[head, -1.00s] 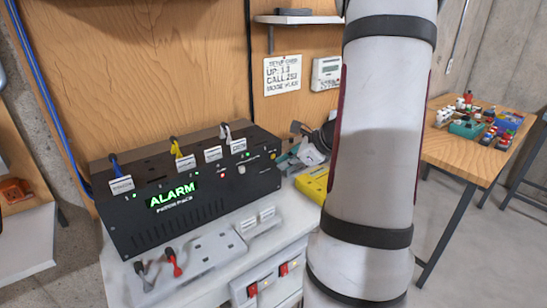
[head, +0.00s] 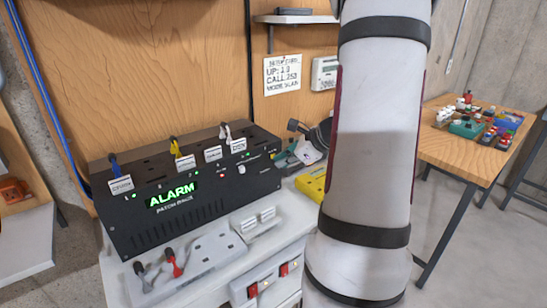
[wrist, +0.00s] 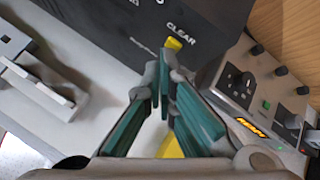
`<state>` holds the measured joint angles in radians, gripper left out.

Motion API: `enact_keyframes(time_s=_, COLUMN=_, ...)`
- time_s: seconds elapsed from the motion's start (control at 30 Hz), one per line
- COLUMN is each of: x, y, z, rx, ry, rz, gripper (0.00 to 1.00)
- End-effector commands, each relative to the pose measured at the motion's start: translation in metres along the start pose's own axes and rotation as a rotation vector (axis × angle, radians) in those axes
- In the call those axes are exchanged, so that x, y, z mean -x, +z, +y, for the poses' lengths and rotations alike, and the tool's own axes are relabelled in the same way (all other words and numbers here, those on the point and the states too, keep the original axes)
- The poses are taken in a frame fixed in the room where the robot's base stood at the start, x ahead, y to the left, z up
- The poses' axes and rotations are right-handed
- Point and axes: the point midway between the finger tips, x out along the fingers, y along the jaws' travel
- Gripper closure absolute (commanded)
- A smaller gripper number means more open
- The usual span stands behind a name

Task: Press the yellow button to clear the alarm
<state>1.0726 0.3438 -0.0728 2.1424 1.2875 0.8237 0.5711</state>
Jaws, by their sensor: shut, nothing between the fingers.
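The yellow button (wrist: 173,44) sits on the black panel beside the white CLEAR lettering in the wrist view. My gripper (wrist: 164,62) is shut and empty, its fingertips just below the button in the picture. I cannot tell whether they touch it. In the head view the black alarm box (head: 205,219) stands on a white bench, its green display (head: 172,195) reading ALARM. I cannot make out the button in the head view.
My arm covers the middle right of the head view. A device with knobs and an orange display (wrist: 252,128) is right of my gripper. A yellow object (head: 312,184) lies right of the box.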

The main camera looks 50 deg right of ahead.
Motion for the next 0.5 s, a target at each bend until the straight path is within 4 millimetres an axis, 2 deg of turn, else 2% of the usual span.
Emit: enact_keyframes(time_s=0.5, x=-0.0036, y=0.0025, z=-0.0022, rx=0.001, ry=0.001, rz=0.000, gripper=1.00)
